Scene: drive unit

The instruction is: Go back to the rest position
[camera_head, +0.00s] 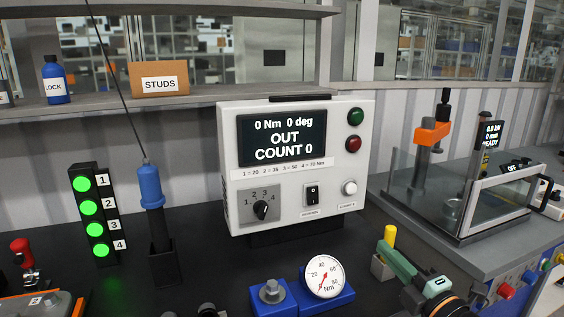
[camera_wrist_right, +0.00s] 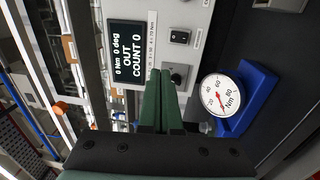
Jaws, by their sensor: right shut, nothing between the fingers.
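My right gripper (camera_head: 385,246) is at the lower right of the head view, with its green fingers pointing up and left over the bench. In the right wrist view its two green fingers (camera_wrist_right: 160,76) lie together, shut and empty. They appear in front of the white controller box (camera_head: 295,165), whose screen (camera_head: 282,137) reads "0 Nm 0 deg OUT COUNT 0". I cannot tell the exact gap between fingertips and box. My left gripper is not in view.
A blue dial gauge (camera_head: 326,277) and a blue block with a bolt (camera_head: 271,291) stand near the right gripper. A yellow-topped post (camera_head: 389,237) is close behind its fingers. A blue-handled tool (camera_head: 151,187) stands left. A clear-walled test station (camera_head: 470,205) is at right.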

